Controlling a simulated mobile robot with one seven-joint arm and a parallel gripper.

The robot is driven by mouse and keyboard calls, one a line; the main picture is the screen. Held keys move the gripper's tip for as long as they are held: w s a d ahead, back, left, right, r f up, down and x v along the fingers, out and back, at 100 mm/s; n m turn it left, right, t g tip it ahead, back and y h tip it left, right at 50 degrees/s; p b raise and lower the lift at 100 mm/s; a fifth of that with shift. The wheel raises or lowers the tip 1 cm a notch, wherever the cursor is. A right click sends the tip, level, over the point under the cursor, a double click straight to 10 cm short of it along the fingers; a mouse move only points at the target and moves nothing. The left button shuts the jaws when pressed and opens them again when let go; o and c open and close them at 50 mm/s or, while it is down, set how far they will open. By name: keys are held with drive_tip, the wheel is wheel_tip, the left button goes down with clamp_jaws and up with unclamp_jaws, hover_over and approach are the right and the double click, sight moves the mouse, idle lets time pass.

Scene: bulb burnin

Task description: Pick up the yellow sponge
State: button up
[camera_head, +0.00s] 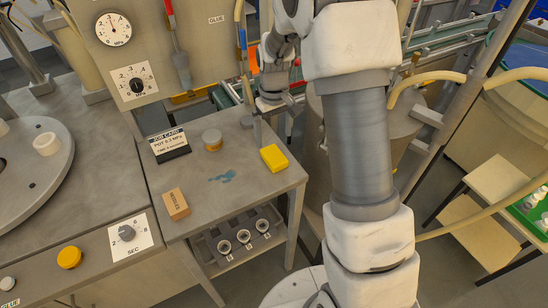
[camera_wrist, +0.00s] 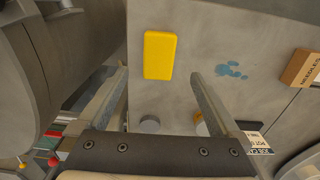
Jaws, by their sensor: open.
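The yellow sponge (camera_head: 273,157) lies flat on the grey table (camera_head: 240,192), near its right edge.
On the table are a job card (camera_head: 169,145), a small round tin (camera_head: 212,140), a blue stain (camera_head: 222,176) and a needles box (camera_head: 176,204). A grey drum (camera_head: 400,125) stands right of the table. The table around the sponge is clear.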

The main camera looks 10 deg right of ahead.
sight(274, 155)
wheel_tip(274, 155, down, 8)
drive_tip(key=shift+w+r, duration=0.1)
drive_tip(key=shift+w, duration=0.05)
drive_tip(key=c, duration=1.4)
